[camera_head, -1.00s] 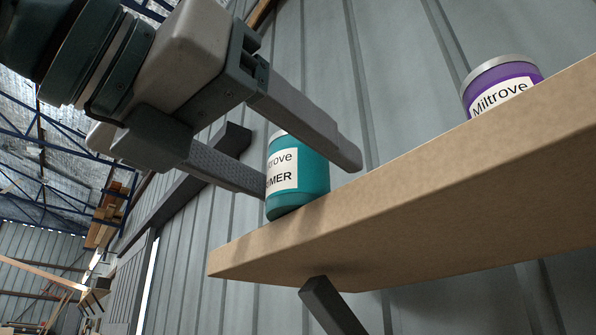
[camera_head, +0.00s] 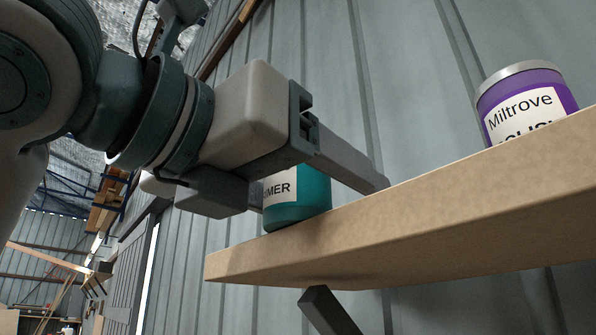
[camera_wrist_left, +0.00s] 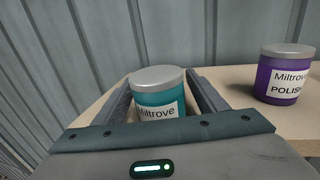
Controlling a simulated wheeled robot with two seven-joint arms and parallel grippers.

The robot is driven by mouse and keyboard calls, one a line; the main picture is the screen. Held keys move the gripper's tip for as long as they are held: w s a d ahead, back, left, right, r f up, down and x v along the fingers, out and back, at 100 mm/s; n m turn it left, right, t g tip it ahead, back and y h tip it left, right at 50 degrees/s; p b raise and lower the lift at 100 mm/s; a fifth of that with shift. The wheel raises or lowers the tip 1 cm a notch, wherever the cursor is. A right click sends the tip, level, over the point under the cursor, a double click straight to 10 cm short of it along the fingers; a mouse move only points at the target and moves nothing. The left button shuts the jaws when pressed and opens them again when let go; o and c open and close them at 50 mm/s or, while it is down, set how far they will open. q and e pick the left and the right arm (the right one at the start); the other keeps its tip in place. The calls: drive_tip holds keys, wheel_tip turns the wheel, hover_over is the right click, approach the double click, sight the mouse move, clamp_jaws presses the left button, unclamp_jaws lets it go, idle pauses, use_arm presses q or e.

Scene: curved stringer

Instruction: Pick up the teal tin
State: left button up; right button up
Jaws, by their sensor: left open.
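The teal tin (camera_head: 298,200) stands upright on the wooden shelf (camera_head: 420,215), near its left end. In the head view my left gripper hides its top and part of its label. My left gripper (camera_head: 318,192) is open, with its fingers reaching along both sides of the tin. In the left wrist view the teal tin (camera_wrist_left: 158,97) with its grey lid sits between the two open fingers (camera_wrist_left: 160,92). I cannot tell whether either finger touches it. My right gripper is not in view.
A purple tin (camera_head: 525,104) labelled Miltrove stands on the shelf to the right, also in the left wrist view (camera_wrist_left: 283,76), apart from the gripper. A corrugated metal wall (camera_head: 400,60) rises behind the shelf. A dark bracket (camera_head: 328,310) is below the shelf.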

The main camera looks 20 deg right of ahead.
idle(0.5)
use_arm(q)
drive_tip(key=c, duration=1.2)
drive_tip(key=shift+c, duration=0.2)
drive_tip(key=shift+r, duration=0.2)
